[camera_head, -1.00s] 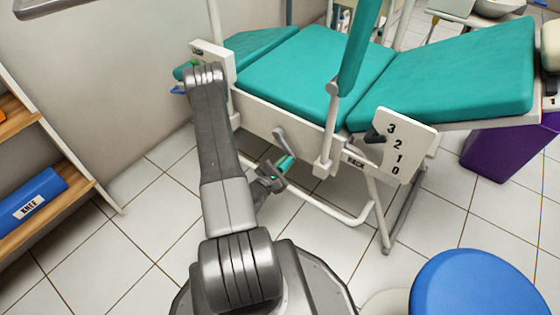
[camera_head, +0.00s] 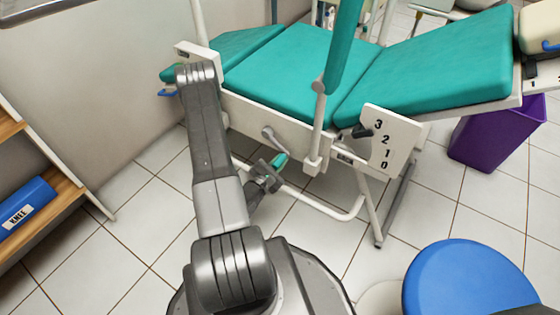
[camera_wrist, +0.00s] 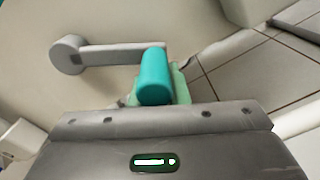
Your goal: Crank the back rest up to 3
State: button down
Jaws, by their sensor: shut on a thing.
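The chair's crank shows as a grey arm on a round hub (camera_head: 268,132) on the side of the frame, with a teal handle (camera_head: 281,160) at its end. The handle is also in the wrist view (camera_wrist: 155,77), with the grey crank arm (camera_wrist: 110,54) running left to its hub. My gripper (camera_head: 274,168) is shut on the handle; its fingers are mostly hidden. The teal back rest (camera_head: 440,75) slopes up to the right. The white scale plate (camera_head: 403,140) reads 3, 2, 1, 0 downward. Its black pointer (camera_head: 362,131) lies near the 3, slightly lower; its exact reading is unclear.
A blue round stool (camera_head: 470,278) stands at the front right. A purple bin (camera_head: 497,135) is under the back rest's far end. A wooden shelf (camera_head: 50,205) with a blue box (camera_head: 25,203) is at the left. White legs and rails surround the crank area.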

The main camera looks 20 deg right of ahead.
jog(key=c, duration=1.3)
grip_release()
jog(key=shift+w+a+r+t, duration=0.3)
jog(key=shift+w+r, duration=0.05)
jog(key=shift+w, duration=0.15)
jog(key=shift+o, duration=0.2)
jog(key=shift+s+f, duration=0.1)
jog(key=shift+s, duration=0.15)
jog(key=p+v, duration=0.2)
jog(key=v, duration=1.1)
jog(key=shift+a+p, duration=0.35)
jog(key=shift+p, duration=0.05)
jog(key=shift+s, duration=0.1)
jog(key=shift+c, duration=0.4)
